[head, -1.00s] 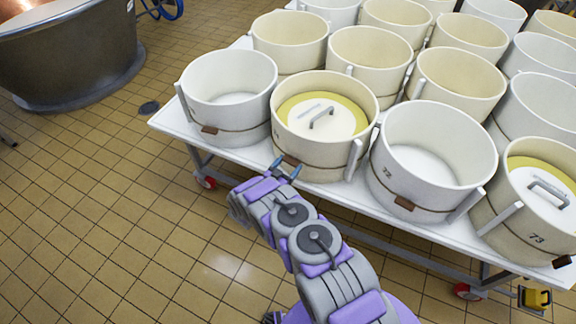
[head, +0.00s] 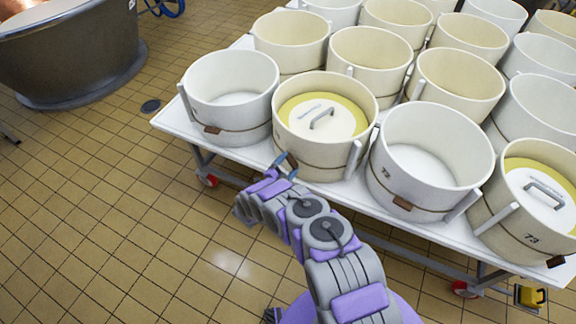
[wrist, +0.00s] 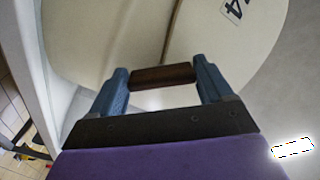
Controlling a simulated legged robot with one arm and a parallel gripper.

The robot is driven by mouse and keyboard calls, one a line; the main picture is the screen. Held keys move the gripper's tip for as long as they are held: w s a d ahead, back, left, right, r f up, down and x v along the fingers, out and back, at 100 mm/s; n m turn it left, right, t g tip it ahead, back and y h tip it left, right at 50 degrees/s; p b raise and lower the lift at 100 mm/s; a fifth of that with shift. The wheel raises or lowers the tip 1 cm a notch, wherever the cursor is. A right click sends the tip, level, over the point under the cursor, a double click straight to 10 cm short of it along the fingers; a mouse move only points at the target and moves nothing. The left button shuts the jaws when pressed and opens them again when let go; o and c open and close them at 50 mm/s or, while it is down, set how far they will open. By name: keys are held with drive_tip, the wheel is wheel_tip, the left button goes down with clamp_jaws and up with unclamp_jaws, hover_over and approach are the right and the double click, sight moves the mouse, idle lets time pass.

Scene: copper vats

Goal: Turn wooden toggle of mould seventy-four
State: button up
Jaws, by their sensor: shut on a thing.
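The mould (head: 325,151) is a white tub with a yellow-rimmed lid (head: 323,116) and a metal handle on top. It stands in the front row of the table. In the wrist view its wall (wrist: 100,45) carries a label (wrist: 232,10) on which a 4 shows. The brown wooden toggle (wrist: 160,75) sits on the band around this wall, between the two blue fingers of my gripper (wrist: 163,82). In the head view my gripper (head: 284,165) is shut on the toggle at the mould's lower front.
Mould 72 (head: 425,150), open, stands right of it, with lidded mould 73 (head: 525,215) beyond. An open mould (head: 230,90) stands to the left. The white table (head: 172,120) has wheels. A copper vat (head: 70,55) stands far left.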

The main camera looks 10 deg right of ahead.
drive_tip(key=shift+s+m+b, duration=0.1)
drive_tip(key=shift+m+b, duration=0.25)
drive_tip(key=shift+m, duration=3.55)
drive_tip(key=shift+f+m, duration=0.1)
drive_tip(key=shift+m, duration=0.2)
drive_tip(key=o, duration=0.8)
drive_tip(key=shift+o, duration=0.8)
drive_tip(key=v, duration=1.7)
drive_tip(key=shift+a, duration=0.2)
